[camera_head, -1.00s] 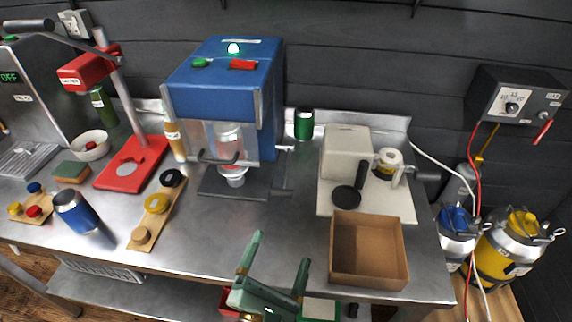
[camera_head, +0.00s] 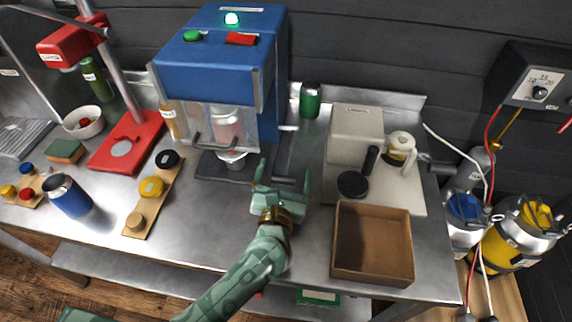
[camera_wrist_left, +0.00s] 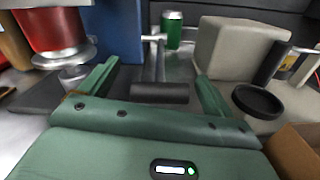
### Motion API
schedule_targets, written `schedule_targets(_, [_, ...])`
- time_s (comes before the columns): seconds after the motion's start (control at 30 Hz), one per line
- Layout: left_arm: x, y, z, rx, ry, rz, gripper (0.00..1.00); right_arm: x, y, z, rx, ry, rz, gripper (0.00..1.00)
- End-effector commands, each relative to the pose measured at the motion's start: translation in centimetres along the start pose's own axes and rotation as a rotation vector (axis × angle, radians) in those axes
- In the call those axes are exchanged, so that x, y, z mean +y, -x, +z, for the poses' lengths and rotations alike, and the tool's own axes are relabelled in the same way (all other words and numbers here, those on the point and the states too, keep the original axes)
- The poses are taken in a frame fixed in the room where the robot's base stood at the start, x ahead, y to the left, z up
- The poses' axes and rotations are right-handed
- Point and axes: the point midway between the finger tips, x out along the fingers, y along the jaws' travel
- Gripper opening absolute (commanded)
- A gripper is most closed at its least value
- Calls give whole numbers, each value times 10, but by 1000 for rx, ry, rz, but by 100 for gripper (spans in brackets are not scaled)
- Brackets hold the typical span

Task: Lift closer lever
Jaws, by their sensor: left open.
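The blue machine (camera_head: 222,65) stands at the back of the steel bench, with a clear guard and a can inside. A lever (camera_wrist_left: 160,62) on its right side slopes down toward me and ends in a black grip (camera_wrist_left: 159,92). My left gripper (camera_head: 284,170) is open just in front of the machine's right side. In the left wrist view the grip lies between the two green fingers (camera_wrist_left: 158,72), with a gap on each side. In the head view my fingers partly hide the lever. My right gripper is not in view.
A green can (camera_head: 310,100) stands behind the lever. To the right are a beige device (camera_head: 355,135) with a black round pad and an open cardboard box (camera_head: 372,243). A red stand (camera_head: 125,145) and a wooden strip (camera_head: 155,190) are to the left.

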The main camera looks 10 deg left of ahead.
Motion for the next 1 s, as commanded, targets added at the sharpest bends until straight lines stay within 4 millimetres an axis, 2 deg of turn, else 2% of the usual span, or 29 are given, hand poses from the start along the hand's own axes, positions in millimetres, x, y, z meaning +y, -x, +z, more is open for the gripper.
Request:
schedule_targets(0.1, [0, -16, 0, -1, -1, 1, 88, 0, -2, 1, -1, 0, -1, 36])
schedule_targets(0.2, [0, -23, 0, 0, 0, 1, 88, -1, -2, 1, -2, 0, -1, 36])
schedule_targets(0.5, [0, -26, 0, 0, 0, 1, 88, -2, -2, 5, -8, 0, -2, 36])
schedule_targets(0.57, [0, -26, 0, 0, -1, 0, 75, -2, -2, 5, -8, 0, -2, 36])
schedule_targets(0.73, [0, -25, 0, 0, -1, 1, 27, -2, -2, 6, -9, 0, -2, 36])
schedule_targets(0.87, [0, -25, 1, 3, -1, 0, 26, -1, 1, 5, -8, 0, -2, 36])
schedule_targets(1.0, [2, -25, 8, 22, -2, -4, 26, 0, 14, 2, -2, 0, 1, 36])
